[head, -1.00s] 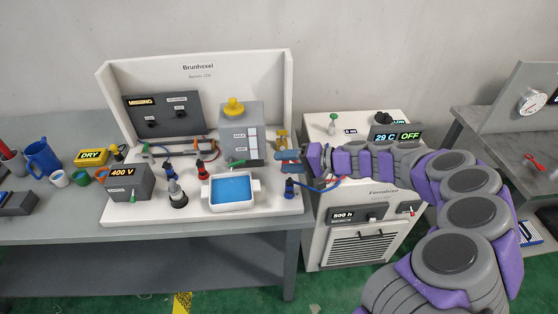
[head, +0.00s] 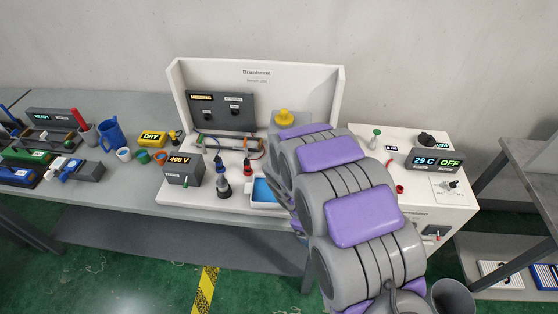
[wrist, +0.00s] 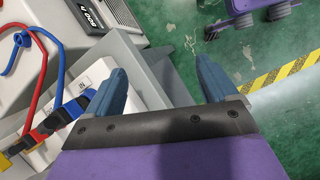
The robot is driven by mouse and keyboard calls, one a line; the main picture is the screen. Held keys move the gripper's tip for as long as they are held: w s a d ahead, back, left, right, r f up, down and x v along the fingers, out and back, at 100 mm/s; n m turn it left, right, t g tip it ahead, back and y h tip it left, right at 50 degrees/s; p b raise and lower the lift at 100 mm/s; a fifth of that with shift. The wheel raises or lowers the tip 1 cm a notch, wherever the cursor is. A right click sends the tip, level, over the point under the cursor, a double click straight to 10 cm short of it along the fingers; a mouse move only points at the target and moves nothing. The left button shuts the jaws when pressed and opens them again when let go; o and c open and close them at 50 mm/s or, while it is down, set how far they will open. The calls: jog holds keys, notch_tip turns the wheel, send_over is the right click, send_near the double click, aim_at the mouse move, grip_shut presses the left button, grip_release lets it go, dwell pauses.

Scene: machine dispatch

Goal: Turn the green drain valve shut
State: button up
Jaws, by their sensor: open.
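The green lever at the foot of the grey tank (head: 284,118) with the yellow cap is hidden behind my arm in the head view. A small green knob on a stem (head: 376,134) stands upright on the white cabinet to the right; I cannot tell whether it is a valve. My gripper (wrist: 160,82) shows in the wrist view with its two blue fingertips wide apart and nothing between them. It points down over the bench's grey edge (wrist: 160,65). In the head view its fingers are hidden. No green valve shows in the wrist view.
In the wrist view, red and blue cables (wrist: 28,45) lie left of my fingers.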

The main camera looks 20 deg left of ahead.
jog(key=w+a+r+n+t+p, duration=0.3)
jog(key=a+r+n+t+p, duration=0.7)
jog(key=n, duration=0.7)
jog(key=s+a+n+t+y, duration=0.3)
jog(key=a+n+y, duration=0.3)
jog(key=n, duration=0.2)
jog(key=b+x, duration=0.4)
jog(key=x, duration=0.1)
jog(key=b+x, duration=0.4)
jog(key=x, duration=0.1)
jog(key=b+x, duration=0.4)
jog(key=x, duration=0.2)
jog(key=shift+d+f, duration=0.2)
jog(key=shift+d, duration=0.05)
jog(key=shift+w+a, duration=0.1)
jog(key=shift+w, duration=0.3)
